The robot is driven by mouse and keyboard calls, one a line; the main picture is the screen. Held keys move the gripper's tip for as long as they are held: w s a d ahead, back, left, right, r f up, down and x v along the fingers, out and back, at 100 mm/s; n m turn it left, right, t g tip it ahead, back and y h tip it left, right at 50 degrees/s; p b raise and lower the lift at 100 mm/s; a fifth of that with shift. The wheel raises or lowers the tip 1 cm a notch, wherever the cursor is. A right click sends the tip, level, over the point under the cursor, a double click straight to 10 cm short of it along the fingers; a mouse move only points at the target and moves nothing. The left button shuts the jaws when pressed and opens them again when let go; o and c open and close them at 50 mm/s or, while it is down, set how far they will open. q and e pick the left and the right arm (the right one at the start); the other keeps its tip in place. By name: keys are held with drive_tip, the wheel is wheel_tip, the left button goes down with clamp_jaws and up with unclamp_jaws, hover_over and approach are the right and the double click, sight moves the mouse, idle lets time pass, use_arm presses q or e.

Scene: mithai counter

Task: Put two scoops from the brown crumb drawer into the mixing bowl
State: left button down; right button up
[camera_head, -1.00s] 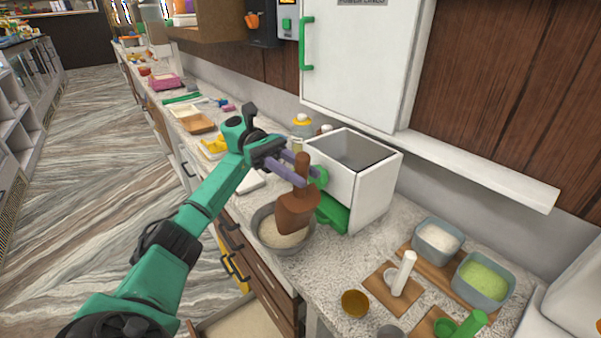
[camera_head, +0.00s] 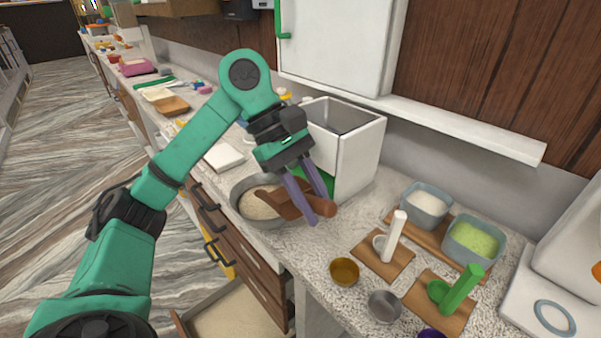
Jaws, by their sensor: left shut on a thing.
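My left gripper (camera_head: 318,209) is shut on the handle of a brown scoop (camera_head: 282,203). The scoop lies tilted nearly on its side over the right part of the grey mixing bowl (camera_head: 238,209). Pale beige crumbs (camera_head: 257,206) show in the bowl; the scoop hides part of them. I cannot tell whether the scoop holds anything. An open drawer (camera_head: 178,322) with a pale beige filling shows at the bottom, below the counter front; its lower part is cut off. My right gripper is not in view.
A white open-topped box (camera_head: 358,160) stands close behind the scoop. To the right are a white-handled tool (camera_head: 394,238), a green scoop (camera_head: 460,290), a tub of white stuff (camera_head: 427,205), a tub of green stuff (camera_head: 473,240) and small cups (camera_head: 344,271). A white cabinet (camera_head: 335,45) hangs above.

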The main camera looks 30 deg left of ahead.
use_arm(q)
drive_tip(key=r+y+p, duration=0.1)
drive_tip(key=p, duration=0.2)
drive_tip(key=shift+s+d+r+t+y+p, duration=0.1)
drive_tip(key=shift+d+r+t+y+p, duration=0.1)
drive_tip(key=shift+r+t+y+p, duration=0.2)
drive_tip(key=shift+f, duration=0.2)
idle(0.4)
